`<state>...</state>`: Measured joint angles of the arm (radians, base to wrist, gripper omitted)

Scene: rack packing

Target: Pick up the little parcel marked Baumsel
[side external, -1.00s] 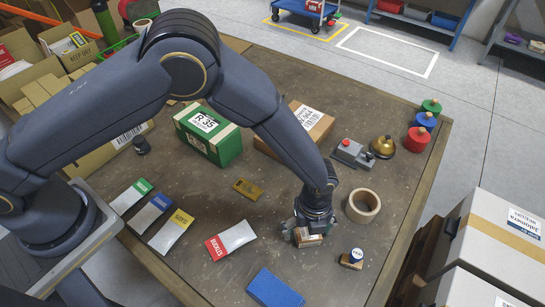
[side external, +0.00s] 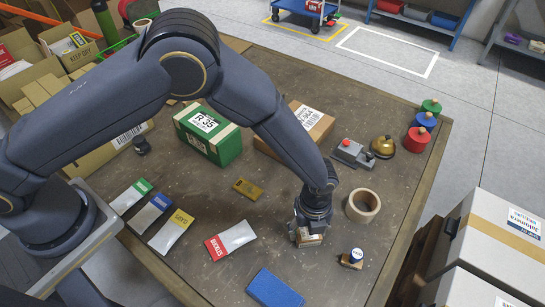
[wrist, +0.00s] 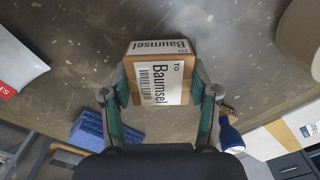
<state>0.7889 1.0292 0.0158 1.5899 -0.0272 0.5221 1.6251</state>
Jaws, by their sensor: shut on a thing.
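The little parcel is a small brown box with white labels that read "TO Baumsel" in the wrist view (wrist: 158,72). It sits between the two fingers of my gripper (wrist: 160,112), which is shut on its sides. In the side external view the parcel (side external: 309,240) shows just below my gripper (side external: 306,234), low over the brown table. I cannot tell whether its underside touches the table.
A tape roll (side external: 363,206) stands right of my gripper and a small stamp (side external: 352,259) lies nearer the front. A blue block (side external: 275,288) and a red-banded packet (side external: 230,240) lie to the left. A green box (side external: 208,135) and a brown carton (side external: 296,128) stand behind.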

